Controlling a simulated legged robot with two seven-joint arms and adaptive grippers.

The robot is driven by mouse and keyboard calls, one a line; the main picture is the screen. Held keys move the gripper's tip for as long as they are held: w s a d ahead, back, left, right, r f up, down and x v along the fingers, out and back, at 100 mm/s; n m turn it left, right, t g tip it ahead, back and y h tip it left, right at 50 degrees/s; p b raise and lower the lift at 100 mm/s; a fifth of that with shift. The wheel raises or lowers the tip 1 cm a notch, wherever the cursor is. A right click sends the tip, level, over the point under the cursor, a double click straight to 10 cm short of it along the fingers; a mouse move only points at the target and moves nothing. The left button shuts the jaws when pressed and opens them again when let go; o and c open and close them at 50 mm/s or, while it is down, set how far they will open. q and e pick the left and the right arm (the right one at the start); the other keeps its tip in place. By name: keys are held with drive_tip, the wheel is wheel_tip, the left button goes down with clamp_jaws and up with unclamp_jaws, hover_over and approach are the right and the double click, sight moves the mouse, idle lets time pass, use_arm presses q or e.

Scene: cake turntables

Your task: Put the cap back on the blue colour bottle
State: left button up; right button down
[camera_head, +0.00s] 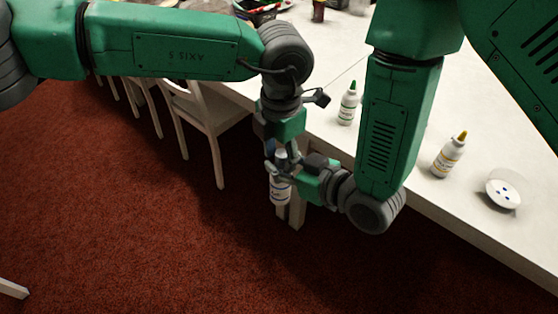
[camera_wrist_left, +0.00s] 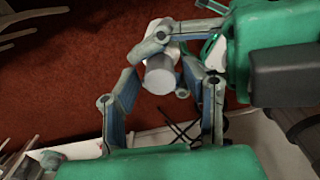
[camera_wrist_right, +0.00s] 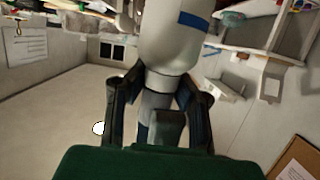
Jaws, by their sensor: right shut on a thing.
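The blue colour bottle (camera_head: 281,192) is white with a blue mark on its label and hangs roughly upright in front of the table edge. My right gripper (camera_head: 278,172) is shut on it from the side. In the right wrist view the bottle (camera_wrist_right: 170,45) fills the upper middle, between the fingers. My left gripper (camera_head: 276,146) points down just above the bottle. In the left wrist view its fingers are spread either side of a pale cylindrical part of the bottle (camera_wrist_left: 160,75), and it looks open. I cannot make out a separate blue cap.
On the white table (camera_head: 450,205) stand a green-capped bottle (camera_head: 348,105) and a yellow-capped bottle (camera_head: 449,156). White chairs (camera_head: 205,110) line the table's left side. Red carpet (camera_head: 130,220) is clear below.

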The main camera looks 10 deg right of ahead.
use_arm(q)
clamp_jaws()
drive_tip(key=shift+o, duration=1.5)
unclamp_jaws()
drive_tip(key=shift+r, duration=0.1)
drive_tip(key=shift+r, duration=2.2)
drive_tip(key=o, duration=0.6)
